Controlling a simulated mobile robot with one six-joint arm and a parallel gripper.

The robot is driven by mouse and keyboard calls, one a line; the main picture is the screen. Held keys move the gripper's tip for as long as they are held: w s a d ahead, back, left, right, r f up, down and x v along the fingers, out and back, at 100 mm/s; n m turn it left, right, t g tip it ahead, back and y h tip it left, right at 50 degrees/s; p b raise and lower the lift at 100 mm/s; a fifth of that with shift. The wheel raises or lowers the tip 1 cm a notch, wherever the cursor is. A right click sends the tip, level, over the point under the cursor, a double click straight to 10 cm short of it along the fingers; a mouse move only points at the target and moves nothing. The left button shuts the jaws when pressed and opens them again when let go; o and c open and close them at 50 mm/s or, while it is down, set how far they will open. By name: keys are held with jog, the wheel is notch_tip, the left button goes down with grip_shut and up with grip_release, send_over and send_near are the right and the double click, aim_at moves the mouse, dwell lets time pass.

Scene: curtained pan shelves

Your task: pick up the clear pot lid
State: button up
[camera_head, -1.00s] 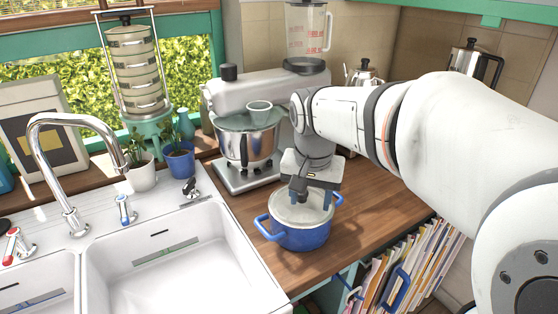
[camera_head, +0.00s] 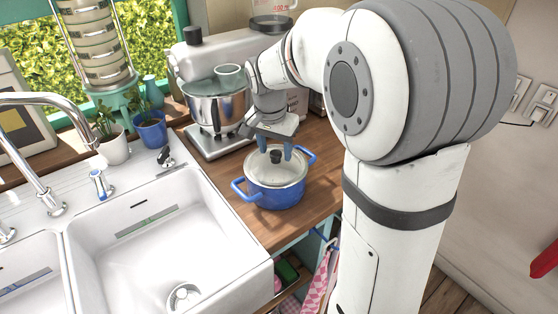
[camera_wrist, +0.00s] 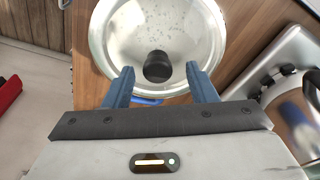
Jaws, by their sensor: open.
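The clear pot lid (camera_head: 262,170) lies on the blue pot (camera_head: 276,194), which stands on the wooden counter right of the sink. Its dark knob (camera_head: 276,156) sticks up at the middle. In the wrist view the clear lid (camera_wrist: 120,40) fills the upper middle, with the black knob (camera_wrist: 157,66) between and just beyond the fingertips. My gripper (camera_head: 275,154) is open and empty, its two blue fingers on either side of the knob in the head view. It also shows in the wrist view (camera_wrist: 160,82). I cannot tell whether the fingers touch the lid.
A stand mixer (camera_head: 215,105) with a metal bowl is behind the pot. A white sink (camera_head: 150,235) lies to the left, with potted plants (camera_head: 150,131) behind it. Bare counter (camera_head: 322,195) shows right of the pot, near my arm.

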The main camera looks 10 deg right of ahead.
jog(key=shift+c, duration=0.5)
grip_shut()
